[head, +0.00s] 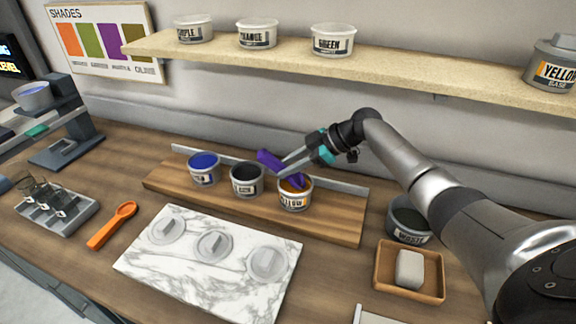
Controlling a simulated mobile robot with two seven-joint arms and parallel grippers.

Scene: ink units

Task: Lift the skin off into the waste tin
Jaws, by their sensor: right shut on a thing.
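My right gripper (281,168) comes in from the right and is shut on a purple tool (269,159). The purple tool slants down to the right, and its lower end is at the mouth of the yellow tin (294,201). A little orange-yellow surface shows inside that tin; the tool partly hides it, and I cannot make out a separate skin. The waste tin (409,222) is a dark, open tin to the right of the board, partly behind my right arm. My left gripper is not in view.
A blue-filled tin (204,169) and a dark tin (247,181) share the wooden board (335,219). Grey lids lie on a marble slab (160,262). An orange spoon (113,224) lies left; a wooden tray (381,280) holds a grey block. A shelf (440,72) runs above.

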